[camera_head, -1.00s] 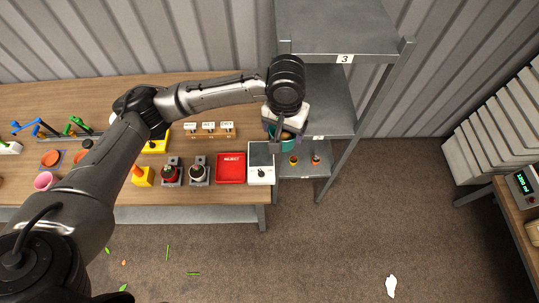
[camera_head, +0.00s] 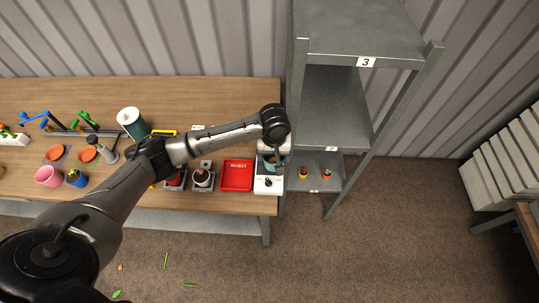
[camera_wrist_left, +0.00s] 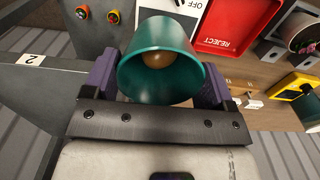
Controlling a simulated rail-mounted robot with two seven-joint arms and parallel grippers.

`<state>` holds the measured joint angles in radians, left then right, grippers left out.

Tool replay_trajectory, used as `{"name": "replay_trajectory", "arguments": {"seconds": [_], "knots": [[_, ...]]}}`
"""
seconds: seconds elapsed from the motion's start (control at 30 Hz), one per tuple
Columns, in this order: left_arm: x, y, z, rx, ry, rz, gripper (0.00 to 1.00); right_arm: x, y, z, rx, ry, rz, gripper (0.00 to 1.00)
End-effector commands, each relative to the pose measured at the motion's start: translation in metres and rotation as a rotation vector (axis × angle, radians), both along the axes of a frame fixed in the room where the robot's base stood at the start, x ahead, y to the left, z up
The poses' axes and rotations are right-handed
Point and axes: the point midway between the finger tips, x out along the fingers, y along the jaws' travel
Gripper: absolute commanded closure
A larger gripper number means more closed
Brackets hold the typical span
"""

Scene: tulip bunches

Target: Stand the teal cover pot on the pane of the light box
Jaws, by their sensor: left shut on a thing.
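The teal cover pot (camera_wrist_left: 160,82) is between the two purple fingers of my left gripper (camera_wrist_left: 158,78) in the left wrist view. Its open mouth faces that camera, and something brown shows inside. In the head view a small part of the pot (camera_head: 271,162) shows below my wrist, over the pane end of the white light box (camera_head: 268,188). The wrist hides most of the pane, and I cannot tell whether the pot's base touches it. The light box's dial end (camera_wrist_left: 186,6) shows beyond the pot in the wrist view. My right gripper is not in view.
The red REJECT tray (camera_head: 237,176) is just left of the light box. A grey shelf rack (camera_head: 335,120) stands close on the right, with two small pots (camera_head: 304,172) on its lower shelf. Potted stands (camera_head: 203,177) and a teal canister (camera_head: 132,123) are further left.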

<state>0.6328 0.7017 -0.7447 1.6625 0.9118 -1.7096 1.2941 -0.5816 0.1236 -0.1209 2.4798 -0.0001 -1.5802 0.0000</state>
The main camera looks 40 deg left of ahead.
Motion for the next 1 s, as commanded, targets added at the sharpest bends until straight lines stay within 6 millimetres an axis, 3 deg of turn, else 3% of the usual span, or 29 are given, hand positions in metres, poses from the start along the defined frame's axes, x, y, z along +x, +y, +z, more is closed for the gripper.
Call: {"name": "replay_trajectory", "arguments": {"seconds": [0.13, 0.33, 0.57, 0.83, 1.0], "knots": [[0.015, 0.022, -0.017, 0.001, 0.001, 0.003, 0.49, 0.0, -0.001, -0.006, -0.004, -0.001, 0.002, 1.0], [0.026, 0.038, -0.027, -0.001, -0.001, -0.001, 0.49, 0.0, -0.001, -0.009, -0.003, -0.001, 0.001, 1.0], [0.028, 0.042, -0.034, -0.001, 0.001, -0.003, 0.49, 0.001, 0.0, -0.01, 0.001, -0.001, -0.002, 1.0], [0.028, 0.041, -0.065, -0.001, 0.001, -0.002, 0.49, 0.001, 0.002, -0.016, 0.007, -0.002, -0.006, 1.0], [0.028, 0.042, -0.07, -0.001, -0.002, -0.002, 0.49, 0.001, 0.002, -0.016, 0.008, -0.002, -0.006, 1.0]]}}
